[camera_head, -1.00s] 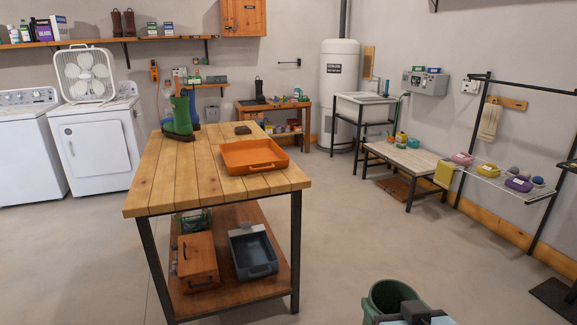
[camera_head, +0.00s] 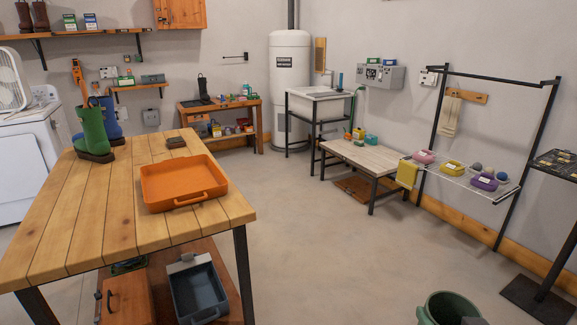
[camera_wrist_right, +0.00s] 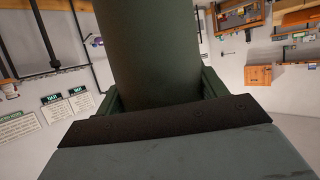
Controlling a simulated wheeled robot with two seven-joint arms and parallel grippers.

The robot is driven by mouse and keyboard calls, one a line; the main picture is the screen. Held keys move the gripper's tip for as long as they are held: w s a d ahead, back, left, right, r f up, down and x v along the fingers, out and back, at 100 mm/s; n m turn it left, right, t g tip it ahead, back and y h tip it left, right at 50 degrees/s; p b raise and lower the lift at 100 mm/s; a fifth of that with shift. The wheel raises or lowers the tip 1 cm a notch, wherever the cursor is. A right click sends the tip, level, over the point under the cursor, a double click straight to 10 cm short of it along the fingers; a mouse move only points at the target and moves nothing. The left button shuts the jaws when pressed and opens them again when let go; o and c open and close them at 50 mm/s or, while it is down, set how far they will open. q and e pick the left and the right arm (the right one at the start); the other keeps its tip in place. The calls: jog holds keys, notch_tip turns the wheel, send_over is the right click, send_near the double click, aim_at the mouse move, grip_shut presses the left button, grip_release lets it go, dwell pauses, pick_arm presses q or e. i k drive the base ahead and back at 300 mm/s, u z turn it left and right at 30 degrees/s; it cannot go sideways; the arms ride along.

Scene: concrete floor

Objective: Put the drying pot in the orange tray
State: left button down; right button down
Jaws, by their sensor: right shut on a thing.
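The dark green pot (camera_head: 447,309) shows at the bottom edge of the head view, with its open rim up and its lower part cut off. In the right wrist view the pot (camera_wrist_right: 150,45) fills the upper middle. My right gripper (camera_wrist_right: 155,98) is shut on it. The orange tray (camera_head: 184,180) lies on the wooden table, looks empty, and is left of and beyond the pot. My left gripper is in neither view.
A drying rack (camera_head: 470,178) stands at right. The floor between is clear.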

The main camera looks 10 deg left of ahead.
aim_at(183, 186)
jog(key=u, duration=0.45)
jog(key=i, duration=1.1)
jog(key=u, duration=0.75)
